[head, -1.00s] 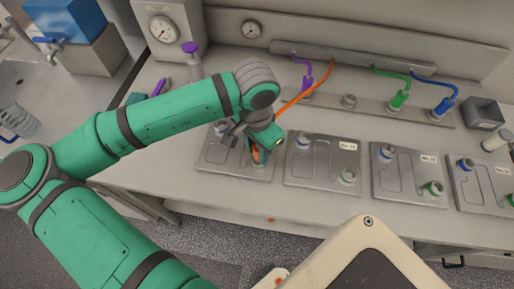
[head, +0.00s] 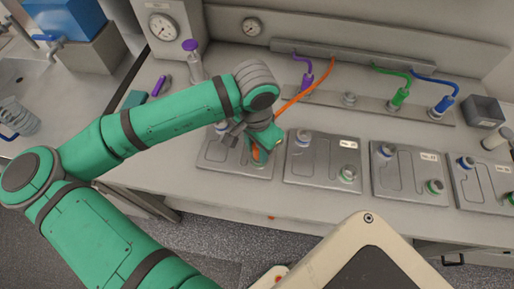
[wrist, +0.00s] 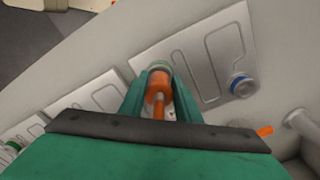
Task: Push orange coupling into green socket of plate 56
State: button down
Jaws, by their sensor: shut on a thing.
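My gripper (head: 258,158) is over the leftmost plate (head: 211,158), shut on the orange coupling (wrist: 158,90). The orange hose (head: 310,92) runs from the coupling back to the rear rail. In the wrist view the coupling sits between my fingers, with its front end at the green-ringed socket (wrist: 160,66) of this plate. Whether it is seated or just touching cannot be told. The plate's blue-ringed socket (wrist: 242,86) is free. My arm covers part of the plate in the head view, and I cannot read its number.
Several similar grey plates (head: 296,178) stand in a row to the right, each with sockets. Purple (head: 307,80), green (head: 399,98) and blue (head: 443,105) couplings stand at the rear rail. A dark box (head: 483,112) is at the back right.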

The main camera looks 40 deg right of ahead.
jog(key=shift+f, duration=0.45)
jog(key=c, duration=1.3)
grip_release()
jog(key=o, duration=0.5)
jog(key=shift+s, duration=0.1)
jog(key=shift+c, duration=0.2)
jog(key=r, duration=1)
jog(key=shift+a+r, duration=0.2)
jog(key=shift+r, duration=0.2)
